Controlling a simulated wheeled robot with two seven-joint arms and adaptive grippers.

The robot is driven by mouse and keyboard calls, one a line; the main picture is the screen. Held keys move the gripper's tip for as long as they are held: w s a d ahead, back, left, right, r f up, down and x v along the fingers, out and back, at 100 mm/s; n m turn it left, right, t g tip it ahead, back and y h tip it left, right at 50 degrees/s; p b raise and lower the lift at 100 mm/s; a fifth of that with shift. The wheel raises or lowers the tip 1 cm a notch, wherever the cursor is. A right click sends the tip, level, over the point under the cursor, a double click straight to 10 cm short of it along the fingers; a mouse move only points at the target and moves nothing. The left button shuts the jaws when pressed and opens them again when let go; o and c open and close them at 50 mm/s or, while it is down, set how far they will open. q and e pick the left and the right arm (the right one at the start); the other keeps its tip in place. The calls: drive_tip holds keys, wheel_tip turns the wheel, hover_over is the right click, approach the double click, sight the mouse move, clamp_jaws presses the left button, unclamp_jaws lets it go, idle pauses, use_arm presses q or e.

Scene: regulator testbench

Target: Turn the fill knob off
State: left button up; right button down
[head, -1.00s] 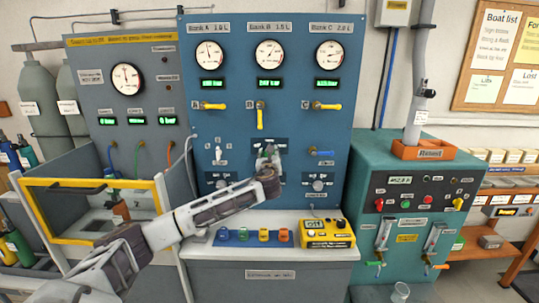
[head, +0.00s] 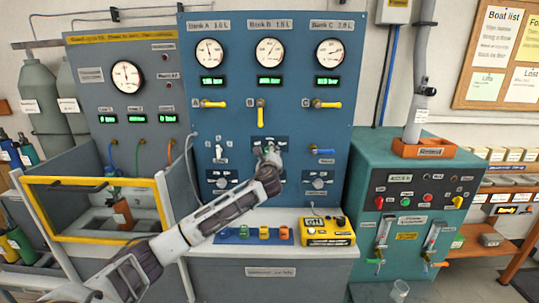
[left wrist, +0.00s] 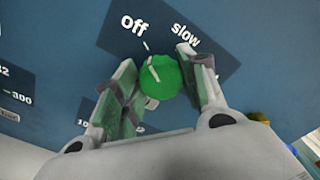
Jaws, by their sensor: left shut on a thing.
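The green fill knob (left wrist: 160,77) sits on a dark label plate on the blue panel. My left gripper (left wrist: 159,88) has its fingers on either side of the knob and is shut on it. The plate's "Off" label (left wrist: 134,23) is above left of the knob and "slow" (left wrist: 186,35) above right. The knob's white line points up and slightly left, roughly toward the tick by "Off". In the head view my left gripper (head: 268,153) is against the panel's middle and hides the knob. My right gripper is not in view.
Yellow valve handles (head: 260,117) are above my left gripper, and a blue handle (head: 322,152) is to its right. Below, a ledge holds a yellow meter (head: 327,231) and several coloured clips (head: 264,233). A teal cabinet (head: 410,165) stands at right.

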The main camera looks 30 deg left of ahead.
use_arm(q)
drive_tip(key=o, duration=1)
drive_tip(key=shift+v, duration=5.95)
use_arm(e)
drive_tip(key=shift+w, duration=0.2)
use_arm(q)
drive_tip(key=shift+a, duration=0.1)
drive_tip(key=shift+s+f, duration=0.1)
